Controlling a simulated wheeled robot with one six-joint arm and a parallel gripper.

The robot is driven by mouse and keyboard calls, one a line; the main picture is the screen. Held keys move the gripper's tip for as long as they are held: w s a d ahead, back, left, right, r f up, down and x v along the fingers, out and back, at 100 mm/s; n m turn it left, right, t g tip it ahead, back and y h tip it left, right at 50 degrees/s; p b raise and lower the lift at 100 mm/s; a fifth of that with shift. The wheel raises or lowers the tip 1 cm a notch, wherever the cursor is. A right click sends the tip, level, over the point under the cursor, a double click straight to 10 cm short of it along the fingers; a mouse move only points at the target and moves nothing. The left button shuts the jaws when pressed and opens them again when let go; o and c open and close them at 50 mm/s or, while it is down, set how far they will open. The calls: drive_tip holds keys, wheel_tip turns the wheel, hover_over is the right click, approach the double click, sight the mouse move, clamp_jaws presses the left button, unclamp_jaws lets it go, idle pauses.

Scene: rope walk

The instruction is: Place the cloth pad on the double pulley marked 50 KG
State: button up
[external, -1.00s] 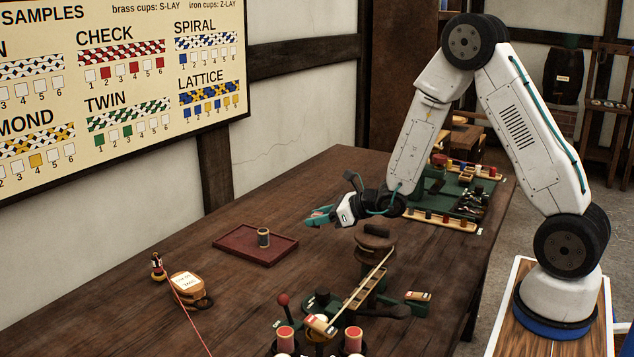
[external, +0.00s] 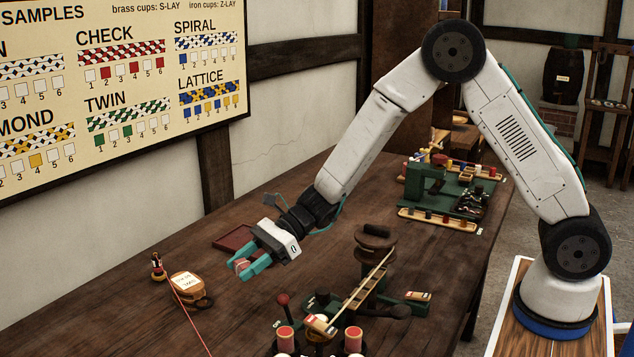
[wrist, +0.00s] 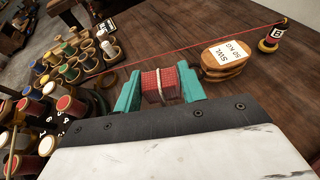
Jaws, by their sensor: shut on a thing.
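The double pulley (external: 188,286) is a rounded wooden block with a white label and lies on the table. In the wrist view its label on the block (wrist: 221,69) reads SWL 50 KG. My gripper (external: 250,266) is shut on a red, ribbed, rolled bundle (wrist: 160,86) with a pale band round it, which I take to be the cloth pad. It holds the bundle above the table, to the right of the pulley in the external view and apart from it. In the wrist view the pulley is ahead and to the right of the teal fingers.
A red line (wrist: 190,45) runs taut past the pulley from a small post (wrist: 270,38). A dark red tray (external: 232,237) is partly hidden behind my gripper. A bobbin rack (wrist: 70,65) stands at left in the wrist view.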

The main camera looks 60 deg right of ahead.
hover_over(194, 283)
drive_tip(key=shift+s+f, duration=0.1)
drive_tip(key=shift+f, duration=2.3)
drive_tip(key=shift+f, duration=0.1)
drive_tip(key=o, duration=0.9)
drive_tip(key=shift+o, duration=0.2)
drive_tip(key=v, duration=1.2)
